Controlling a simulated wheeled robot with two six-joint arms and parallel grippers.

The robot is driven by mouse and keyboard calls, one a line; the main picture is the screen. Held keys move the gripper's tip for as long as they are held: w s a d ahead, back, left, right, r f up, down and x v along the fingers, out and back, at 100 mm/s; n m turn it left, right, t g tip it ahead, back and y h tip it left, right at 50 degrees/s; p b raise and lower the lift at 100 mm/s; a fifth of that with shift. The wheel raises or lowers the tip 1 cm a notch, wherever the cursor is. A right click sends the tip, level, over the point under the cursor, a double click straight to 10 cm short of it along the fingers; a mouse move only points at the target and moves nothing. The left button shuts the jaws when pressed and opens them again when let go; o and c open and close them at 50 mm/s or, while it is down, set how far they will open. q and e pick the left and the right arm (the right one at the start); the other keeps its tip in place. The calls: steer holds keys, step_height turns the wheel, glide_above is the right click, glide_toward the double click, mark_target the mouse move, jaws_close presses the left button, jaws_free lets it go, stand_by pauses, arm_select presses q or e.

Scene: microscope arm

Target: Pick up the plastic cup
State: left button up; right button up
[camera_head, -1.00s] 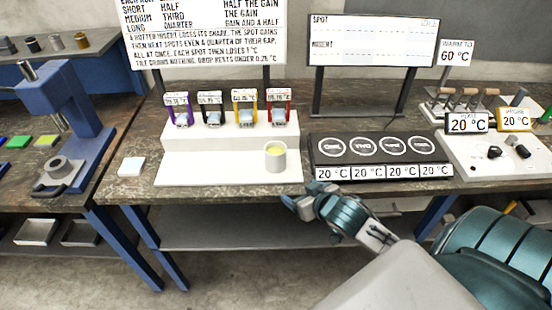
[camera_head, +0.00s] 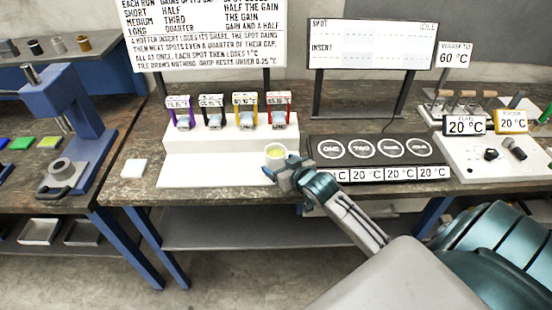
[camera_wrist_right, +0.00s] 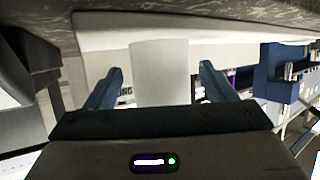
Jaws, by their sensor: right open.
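The plastic cup (camera_head: 274,150) is pale and holds something yellowish. It stands upright at the front right of the white stepped stand (camera_head: 200,175). My right gripper (camera_head: 283,168) is open just in front of the cup and hides its lower part in the head view. In the right wrist view the cup (camera_wrist_right: 160,72) shows as a pale block between the two spread dark fingers (camera_wrist_right: 160,82), with a gap visible on each side. No grip on the cup shows. My left gripper is not in view.
Several colored-frame holders (camera_head: 247,115) stand on the stand's upper step behind the cup. A dark panel (camera_head: 325,152) with round spots lies just right. A white tile (camera_head: 133,168) lies at the left, and a blue press (camera_head: 75,115) stands beyond it.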

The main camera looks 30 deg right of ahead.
steer(key=shift+x, duration=1.25)
steer(key=c, duration=1.1)
